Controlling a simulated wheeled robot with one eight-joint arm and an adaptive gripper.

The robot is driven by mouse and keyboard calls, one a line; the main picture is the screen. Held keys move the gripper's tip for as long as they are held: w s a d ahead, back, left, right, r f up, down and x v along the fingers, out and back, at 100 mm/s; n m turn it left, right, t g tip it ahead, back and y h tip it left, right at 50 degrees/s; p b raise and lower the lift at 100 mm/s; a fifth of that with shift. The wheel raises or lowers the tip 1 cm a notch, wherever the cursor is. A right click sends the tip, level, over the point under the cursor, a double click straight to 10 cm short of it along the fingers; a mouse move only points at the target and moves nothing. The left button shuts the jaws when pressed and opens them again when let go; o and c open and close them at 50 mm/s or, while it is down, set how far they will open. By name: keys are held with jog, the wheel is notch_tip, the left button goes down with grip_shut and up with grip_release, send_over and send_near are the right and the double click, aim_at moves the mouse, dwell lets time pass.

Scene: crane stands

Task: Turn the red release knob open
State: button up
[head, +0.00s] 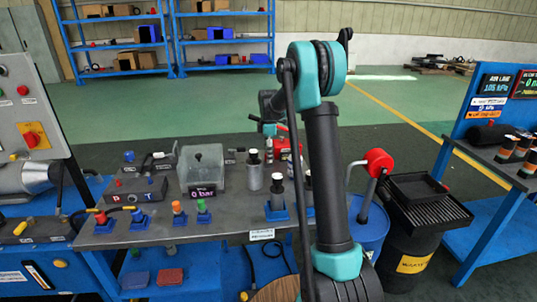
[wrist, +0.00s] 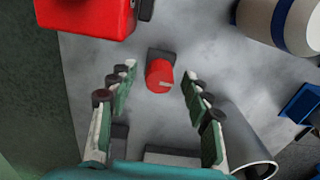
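In the wrist view the red release knob (wrist: 158,80) is a short red cylinder with a pale mark on its face. It sits on a dark mount on the grey bench top. My gripper (wrist: 160,72) is open, with one finger on each side of the knob. Gaps show between the knob and both fingertips, and nothing is held. How far the tips are above the knob is hard to tell. In the head view my gripper (head: 270,127) is over the bench's back edge, partly behind my arm; I cannot make out the knob there.
A red box (wrist: 85,14) is close at upper left in the wrist view. A metal cylinder (wrist: 245,140) is near the right finger, and a cream-and-blue cylinder (wrist: 280,20) lies at upper right. The bench (head: 150,236) holds several fittings; a blue drum (head: 368,228) stands right.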

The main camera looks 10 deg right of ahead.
grip_shut()
